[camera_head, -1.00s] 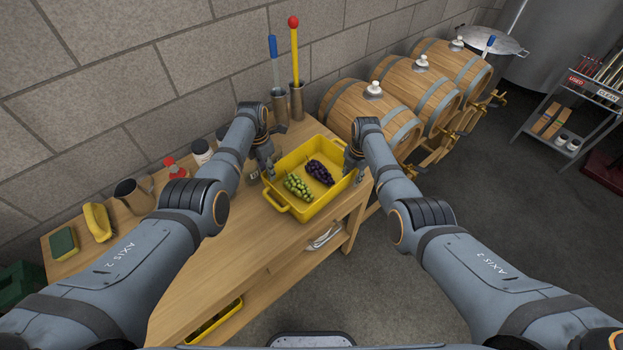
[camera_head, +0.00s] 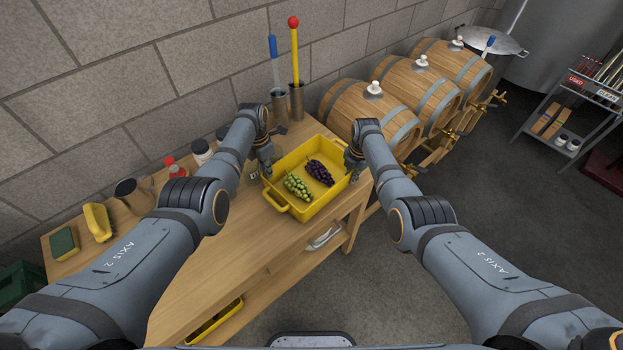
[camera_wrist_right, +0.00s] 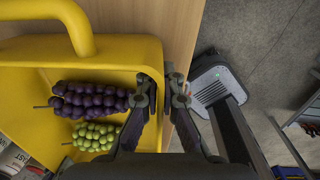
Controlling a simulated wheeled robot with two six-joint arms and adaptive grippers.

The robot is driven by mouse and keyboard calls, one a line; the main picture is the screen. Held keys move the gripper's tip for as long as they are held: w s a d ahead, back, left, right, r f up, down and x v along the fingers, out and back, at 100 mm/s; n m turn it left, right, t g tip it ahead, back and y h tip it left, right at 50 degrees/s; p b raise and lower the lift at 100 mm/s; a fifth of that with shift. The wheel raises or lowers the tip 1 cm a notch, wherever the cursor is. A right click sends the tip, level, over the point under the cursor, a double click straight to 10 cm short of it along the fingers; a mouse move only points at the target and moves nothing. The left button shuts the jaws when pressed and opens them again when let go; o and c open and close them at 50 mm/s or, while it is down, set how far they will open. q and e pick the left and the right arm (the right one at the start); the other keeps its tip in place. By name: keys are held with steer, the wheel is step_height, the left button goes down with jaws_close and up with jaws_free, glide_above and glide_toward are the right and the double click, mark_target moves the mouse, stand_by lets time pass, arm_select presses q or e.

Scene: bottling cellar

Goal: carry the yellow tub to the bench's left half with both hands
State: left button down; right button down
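The yellow tub (camera_head: 314,207) is at the right end of the wooden bench (camera_head: 232,250). It holds a green grape bunch (camera_head: 297,186) and a dark purple bunch (camera_head: 319,172). My left gripper (camera_head: 267,174) is at the tub's left wall; its fingers are too small to read. My right gripper (camera_head: 350,172) is at the opposite wall. In the right wrist view, the right gripper's fingers (camera_wrist_right: 162,92) stand close on both sides of the tub's wall (camera_wrist_right: 20,112) and look shut on it. I cannot tell whether the tub touches the bench top.
On the bench's left half are a green sponge (camera_head: 63,243), a yellow brush (camera_head: 98,222), a metal mug (camera_head: 133,195) and several bottles, partly behind my left arm. Metal cylinders (camera_head: 297,103) with tools stand behind the tub. Barrels (camera_head: 370,112) are at the right. The bench's front middle is clear.

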arm_select(q)
steer(key=shift+r, duration=0.1)
arm_select(e)
steer(key=shift+r, duration=0.1)
